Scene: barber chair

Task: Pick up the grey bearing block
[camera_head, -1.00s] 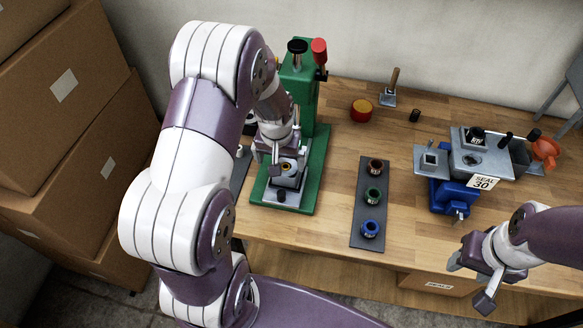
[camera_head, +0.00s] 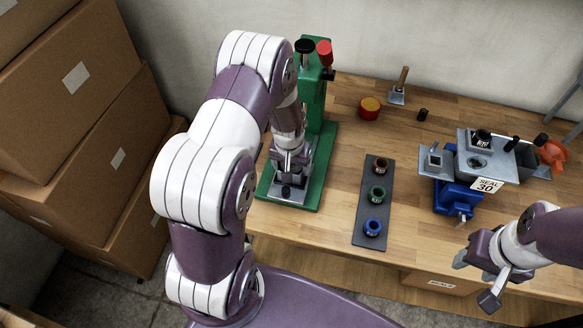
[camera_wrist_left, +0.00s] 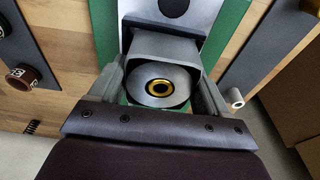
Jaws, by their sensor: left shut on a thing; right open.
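The grey bearing block (camera_wrist_left: 158,85) shows in the left wrist view, with a round face and a gold-ringed hole in its middle. It is at the foot of the green press (camera_head: 318,150). My left gripper (camera_wrist_left: 160,90) is shut on it, one finger along each side. In the head view my left gripper (camera_head: 289,163) points down over the press base and hides most of the block. My right gripper (camera_head: 474,280) is open and empty at the lower right, in front of the table edge.
A dark strip (camera_head: 359,228) with brown, green and blue rings lies right of the press. A blue vise fixture (camera_head: 457,193) with a "SEAL 30" tag stands further right. A red-yellow round tin (camera_head: 369,108) and a wooden-handled tool (camera_head: 399,88) are behind. Cardboard boxes (camera_head: 80,110) stand left.

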